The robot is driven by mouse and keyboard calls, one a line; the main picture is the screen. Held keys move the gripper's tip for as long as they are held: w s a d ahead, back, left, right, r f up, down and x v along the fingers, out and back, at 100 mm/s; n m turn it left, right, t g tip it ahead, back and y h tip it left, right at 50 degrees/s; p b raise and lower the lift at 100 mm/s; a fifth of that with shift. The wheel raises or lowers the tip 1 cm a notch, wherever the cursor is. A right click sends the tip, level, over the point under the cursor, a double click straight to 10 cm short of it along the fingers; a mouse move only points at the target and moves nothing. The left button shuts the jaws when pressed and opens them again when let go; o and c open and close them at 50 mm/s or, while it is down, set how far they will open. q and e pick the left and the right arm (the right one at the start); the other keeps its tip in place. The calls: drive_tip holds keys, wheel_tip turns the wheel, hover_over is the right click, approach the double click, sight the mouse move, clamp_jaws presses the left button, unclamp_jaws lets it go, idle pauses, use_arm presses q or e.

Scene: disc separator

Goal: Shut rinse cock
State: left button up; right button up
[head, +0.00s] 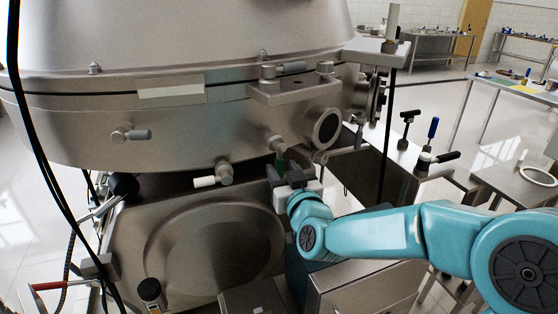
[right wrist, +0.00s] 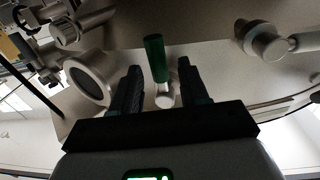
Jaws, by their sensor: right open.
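A small cock with a green handle (head: 279,160) projects from the lower side of the steel separator bowl. My right gripper (head: 284,170) is open right at this handle, its teal arm coming in from the right. In the right wrist view, the green handle (right wrist: 155,58) points up from a pale metal stub (right wrist: 165,97), framed between the two dark fingers (right wrist: 158,82); no contact shows. Two other cocks sit further left, one with a white handle (head: 204,182) and one with a grey handle (head: 141,134). No label shows which is the rinse cock. My left gripper is out of view.
A steel bench with black and blue handled tools (head: 433,128) stands to the right. Black cables (head: 25,110) hang at the left. More benches stand behind on a pale tiled floor.

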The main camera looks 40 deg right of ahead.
sight(281, 167)
drive_tip(key=shift+x, duration=1.1)
drive_tip(key=shift+w+d, duration=0.2)
drive_tip(key=shift+w, duration=0.3)
drive_tip(key=shift+s, duration=0.15)
drive_tip(key=shift+c, duration=0.5)
clamp_jaws()
